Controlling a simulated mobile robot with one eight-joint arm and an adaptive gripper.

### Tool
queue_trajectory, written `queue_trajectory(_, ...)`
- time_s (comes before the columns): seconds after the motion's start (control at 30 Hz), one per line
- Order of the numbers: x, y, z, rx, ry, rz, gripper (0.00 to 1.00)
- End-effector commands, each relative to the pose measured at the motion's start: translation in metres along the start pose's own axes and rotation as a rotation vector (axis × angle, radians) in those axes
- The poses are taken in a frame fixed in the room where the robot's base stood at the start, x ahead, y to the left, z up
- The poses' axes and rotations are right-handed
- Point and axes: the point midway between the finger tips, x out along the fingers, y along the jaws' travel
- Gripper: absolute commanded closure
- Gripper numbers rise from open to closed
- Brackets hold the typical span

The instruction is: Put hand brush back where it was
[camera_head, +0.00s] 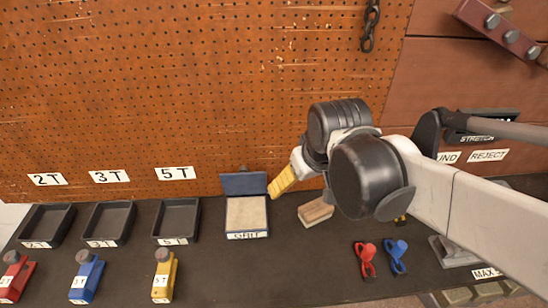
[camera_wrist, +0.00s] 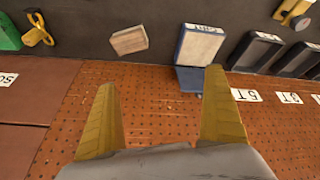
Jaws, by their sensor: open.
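A small tan, wooden block-like piece, which looks like the hand brush (camera_head: 316,212), lies on the dark bench just right of the blue box. It also shows in the wrist view (camera_wrist: 129,39), near the top and apart from the fingers. My gripper (camera_head: 282,182) has yellow fingers and hangs in front of the pegboard, above and left of the brush. In the wrist view my gripper (camera_wrist: 158,80) is open, with nothing between its fingers. Its other finger is largely hidden in the head view. I cannot tell bristles on the piece.
A blue box with a pale top (camera_head: 246,214) and raised blue back stands close left of the brush. Black trays (camera_head: 177,222) and colored blocks (camera_head: 164,276) stand further left. Red clips (camera_head: 365,257) and blue clips (camera_head: 396,254) lie right. The pegboard (camera_head: 200,90) rises behind.

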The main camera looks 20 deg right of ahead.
Motion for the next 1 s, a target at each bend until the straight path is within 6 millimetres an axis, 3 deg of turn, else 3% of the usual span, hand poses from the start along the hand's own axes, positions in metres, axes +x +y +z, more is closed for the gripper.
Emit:
queue_trajectory(0.1,-0.019,-0.019,0.016,0.018,0.095,-0.012,0.00)
queue_trajectory(0.3,-0.033,-0.035,0.029,0.044,0.191,-0.031,0.00)
queue_trajectory(1.0,-0.034,-0.037,0.031,0.050,0.205,-0.035,0.00)
